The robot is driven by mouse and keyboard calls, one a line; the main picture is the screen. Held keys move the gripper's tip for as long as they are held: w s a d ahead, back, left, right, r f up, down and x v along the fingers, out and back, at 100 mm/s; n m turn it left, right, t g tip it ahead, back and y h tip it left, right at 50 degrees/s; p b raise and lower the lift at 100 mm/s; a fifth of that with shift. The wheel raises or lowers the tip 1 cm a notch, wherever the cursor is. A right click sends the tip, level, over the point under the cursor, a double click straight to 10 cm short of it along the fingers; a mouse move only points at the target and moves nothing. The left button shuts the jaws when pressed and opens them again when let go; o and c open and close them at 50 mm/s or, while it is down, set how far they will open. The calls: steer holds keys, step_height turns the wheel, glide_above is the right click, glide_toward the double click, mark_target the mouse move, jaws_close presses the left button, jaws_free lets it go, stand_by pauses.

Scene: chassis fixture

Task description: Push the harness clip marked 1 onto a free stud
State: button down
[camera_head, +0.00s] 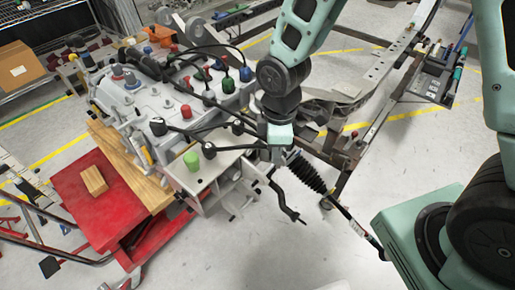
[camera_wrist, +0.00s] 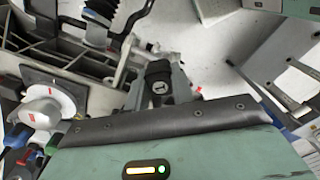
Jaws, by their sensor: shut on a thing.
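My gripper (camera_wrist: 160,82) is shut on a black clip marked 1 (camera_wrist: 159,88) in the wrist view, with a finger on each side of it. In the head view my gripper (camera_head: 280,148) hangs at the right edge of the grey chassis fixture (camera_head: 228,160). The held clip cannot be made out there. Black harness cables with several dark clips (camera_head: 209,150) run across the fixture to the left of my gripper. Whether the held clip touches a stud cannot be told, and I cannot make out a free stud clearly.
A green cap (camera_head: 191,160) and a red cap (camera_head: 186,111) stand on the fixture left of my gripper. A black ribbed boot (camera_head: 307,172) lies close at its right. A red cart (camera_head: 90,205) with a wooden block (camera_head: 94,180) is at left. The floor in front is clear.

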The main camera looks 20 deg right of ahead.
steer(key=w+d+f+m, duration=0.2)
steer(key=d+f+m, duration=0.3)
steer(key=d+m, duration=0.2)
steer(key=w+d+f+m, duration=0.3)
steer(key=d+f+m, duration=0.2)
steer(key=d+m, duration=0.2)
steer(key=shift+w+d+f+m, duration=0.15)
steer(key=shift+d+m, duration=0.15)
steer(key=shift+d, duration=0.75)
